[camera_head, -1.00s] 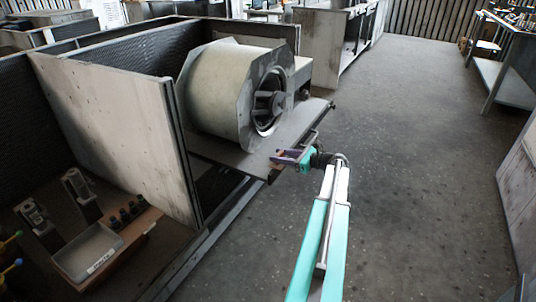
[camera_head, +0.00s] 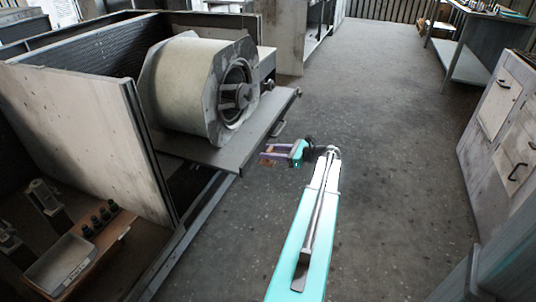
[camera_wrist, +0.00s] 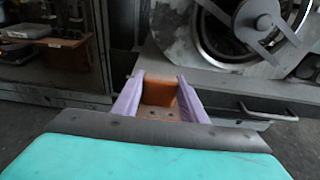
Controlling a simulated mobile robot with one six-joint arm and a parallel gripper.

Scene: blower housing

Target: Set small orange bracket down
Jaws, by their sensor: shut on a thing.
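The small orange bracket (camera_wrist: 160,92) is between the purple fingers of my gripper (camera_wrist: 158,98) in the wrist view. It has an upright orange face and a flat brownish part with small holes. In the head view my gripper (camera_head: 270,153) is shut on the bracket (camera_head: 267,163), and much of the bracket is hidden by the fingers. The gripper is out over the floor, just right of the front edge of the blower's shelf (camera_head: 205,152), apart from it.
The blower housing (camera_head: 185,85) stands on the shelf. A grey partition panel (camera_head: 75,130) rises to its left. A wooden tray with a white labelled bin (camera_head: 62,265) lies at the lower left. Open floor (camera_head: 390,110) is to the right, with white cabinets (camera_head: 505,120) beyond.

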